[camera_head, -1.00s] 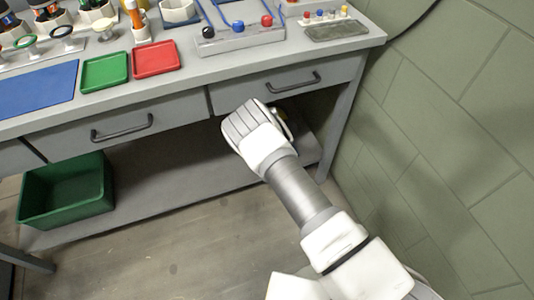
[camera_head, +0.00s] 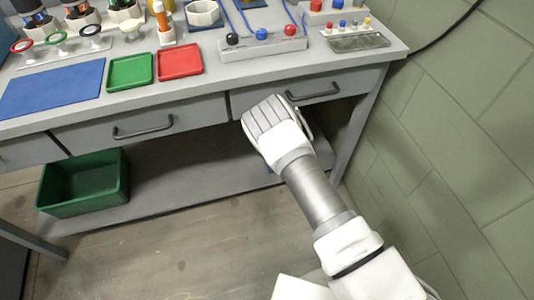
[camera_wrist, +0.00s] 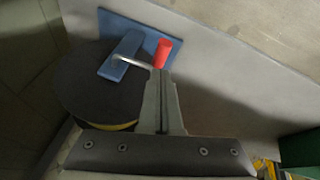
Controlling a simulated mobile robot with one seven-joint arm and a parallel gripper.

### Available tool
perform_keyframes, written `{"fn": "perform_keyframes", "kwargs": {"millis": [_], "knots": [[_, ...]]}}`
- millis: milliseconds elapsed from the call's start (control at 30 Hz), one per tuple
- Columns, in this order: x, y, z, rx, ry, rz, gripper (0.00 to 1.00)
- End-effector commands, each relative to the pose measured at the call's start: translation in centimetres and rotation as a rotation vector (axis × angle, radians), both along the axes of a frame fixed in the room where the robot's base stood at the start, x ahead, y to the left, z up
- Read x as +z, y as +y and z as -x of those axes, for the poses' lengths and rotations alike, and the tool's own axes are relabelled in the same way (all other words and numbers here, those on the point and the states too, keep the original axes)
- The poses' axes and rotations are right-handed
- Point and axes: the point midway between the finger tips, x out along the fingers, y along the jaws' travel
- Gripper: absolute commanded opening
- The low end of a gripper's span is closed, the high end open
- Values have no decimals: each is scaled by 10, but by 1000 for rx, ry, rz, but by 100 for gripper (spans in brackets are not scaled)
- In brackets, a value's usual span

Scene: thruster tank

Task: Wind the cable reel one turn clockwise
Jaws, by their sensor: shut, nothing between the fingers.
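The cable reel shows in the wrist view. It has a dark round flange (camera_wrist: 85,90) with a strip of yellow cable (camera_wrist: 115,126) at its lower edge and a blue mounting plate (camera_wrist: 150,33) behind it. A blue bar (camera_wrist: 122,52) lies over the flange, and a thin metal rod (camera_wrist: 130,62) runs toward a red handle (camera_wrist: 161,53). My gripper (camera_wrist: 161,76) is shut and empty, with its fingertips just below the red handle in the picture. I cannot tell whether they touch. In the head view my gripper is in front of the bench's right drawer and mostly hides the reel.
The bench top (camera_head: 215,78) carries a blue mat (camera_head: 52,88), green tray (camera_head: 130,71), red tray (camera_head: 180,63) and a block with coloured knobs (camera_head: 262,47). Drawer handles (camera_head: 143,127) stick out in front. A green bin (camera_head: 85,183) sits on the lower shelf. A tiled wall stands right.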

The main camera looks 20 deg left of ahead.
Motion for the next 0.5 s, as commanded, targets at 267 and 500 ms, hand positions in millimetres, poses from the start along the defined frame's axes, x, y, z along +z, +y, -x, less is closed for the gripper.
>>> {"fn": "perform_keyframes", "kwargs": {"millis": [267,500], "knots": [[34,9,24,-2,1,-2,0],[54,23,49,1,0,-1,0]]}}
